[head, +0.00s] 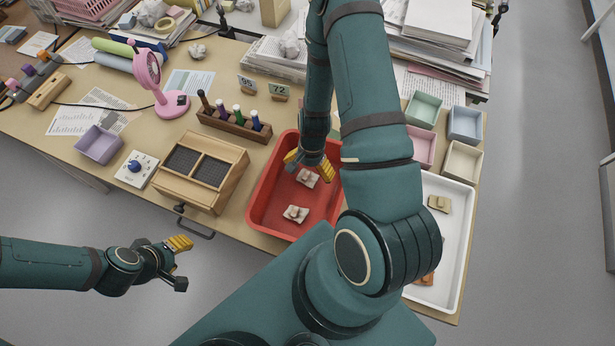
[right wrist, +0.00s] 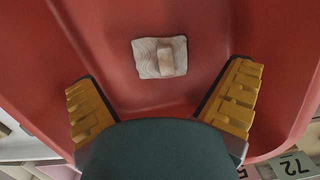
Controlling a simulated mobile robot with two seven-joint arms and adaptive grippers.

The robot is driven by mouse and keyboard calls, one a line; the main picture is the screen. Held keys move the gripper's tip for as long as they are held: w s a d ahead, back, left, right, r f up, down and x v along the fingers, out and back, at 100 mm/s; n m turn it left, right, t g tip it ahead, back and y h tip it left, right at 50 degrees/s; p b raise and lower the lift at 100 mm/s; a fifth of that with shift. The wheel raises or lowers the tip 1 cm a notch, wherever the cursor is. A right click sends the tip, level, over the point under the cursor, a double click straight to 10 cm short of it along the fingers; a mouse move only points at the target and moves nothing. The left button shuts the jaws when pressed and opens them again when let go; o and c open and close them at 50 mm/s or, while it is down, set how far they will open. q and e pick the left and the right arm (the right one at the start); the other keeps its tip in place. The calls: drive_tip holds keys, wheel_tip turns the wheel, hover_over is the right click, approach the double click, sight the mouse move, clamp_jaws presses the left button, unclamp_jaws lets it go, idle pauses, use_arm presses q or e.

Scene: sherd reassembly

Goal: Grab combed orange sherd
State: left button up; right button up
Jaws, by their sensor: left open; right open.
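An orange sherd (head: 426,280) lies in the white tray (head: 462,235), mostly hidden behind my right arm; its surface pattern cannot be made out. My right gripper (head: 309,164) is open and empty over the far part of the red tray (head: 256,205), well to the left of the orange sherd. In the right wrist view, a pale sherd (right wrist: 150,60) with fine wavy lines and a raised piece on top lies beyond the open fingers (right wrist: 160,85). My left gripper (head: 180,263) is open and empty, off the table's front edge.
Two pale sherds (head: 296,214) lie in the red tray. A tan sherd (head: 439,203) lies in the white tray. Small coloured bins (head: 465,124) stand behind it. A wooden box (head: 202,170) and a tool rack (head: 234,124) stand left of the red tray.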

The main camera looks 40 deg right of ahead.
sight(308, 176)
drive_tip(key=f, duration=0.3)
drive_tip(key=shift+a+f, duration=0.15)
drive_tip(key=shift+a, duration=0.1)
drive_tip(key=shift+s, duration=0.1)
drive_tip(key=c, duration=1.4)
drive_tip(key=shift+o, duration=0.2)
